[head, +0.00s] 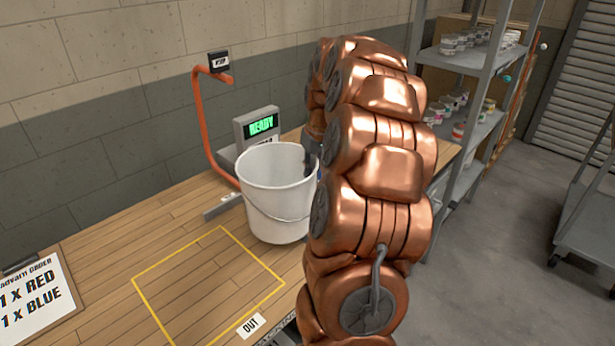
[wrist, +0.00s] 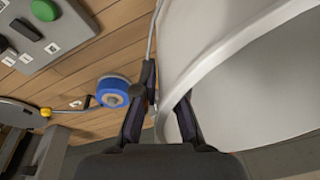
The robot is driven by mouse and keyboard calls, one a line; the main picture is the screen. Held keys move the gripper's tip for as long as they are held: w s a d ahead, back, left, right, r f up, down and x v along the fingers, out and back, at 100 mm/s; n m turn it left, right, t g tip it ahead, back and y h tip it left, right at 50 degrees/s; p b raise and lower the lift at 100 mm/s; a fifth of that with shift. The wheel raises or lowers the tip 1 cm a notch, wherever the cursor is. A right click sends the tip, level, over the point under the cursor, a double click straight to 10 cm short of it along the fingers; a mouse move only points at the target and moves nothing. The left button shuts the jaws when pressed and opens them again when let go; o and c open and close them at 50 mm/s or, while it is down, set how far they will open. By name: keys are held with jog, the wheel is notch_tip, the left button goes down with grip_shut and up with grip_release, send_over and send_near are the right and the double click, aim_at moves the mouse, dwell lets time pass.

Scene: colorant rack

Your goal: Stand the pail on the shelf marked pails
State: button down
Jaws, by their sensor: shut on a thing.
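The white pail (head: 276,190) is upright over the wooden bench, in front of the scale display; I cannot tell if its base touches the bench. Its thin wire handle hangs down the near side. In the wrist view the pail (wrist: 250,85) fills the right side, with its rim crossing between my fingers. My gripper (wrist: 167,90) is shut on the pail's wall at the rim. In the head view my copper arm hides most of the gripper. No shelf marked pails can be read; a grey shelf rack (head: 457,62) stands at the back right.
A yellow-outlined square (head: 205,290) marked OUT is bare on the bench. A READY display (head: 262,125) and an orange bent pipe (head: 199,115) stand behind the pail. Small containers (head: 455,42) sit on the rack. A grey cart (head: 585,220) stands right; the floor between is clear.

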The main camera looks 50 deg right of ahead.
aim_at(314, 156)
jog(key=shift+w+a, duration=0.4)
jog(key=shift+f+p, duration=0.85)
jog(key=shift+f, duration=1.05)
jog(key=c, duration=1.3)
grip_release()
jog(key=shift+o, duration=0.2)
jog(key=r+b, duration=0.1)
jog(key=r, duration=0.2)
jog(key=s+r+b, duration=0.1)
jog(key=r, duration=0.3)
jog(key=r+b, duration=0.1)
jog(key=r, duration=0.3)
jog(key=shift+s+d+r+b, duration=0.15)
jog(key=shift+s+b, duration=0.15)
jog(key=shift+s, duration=0.1)
jog(key=shift+s+r, duration=0.1)
jog(key=shift+r, duration=0.25)
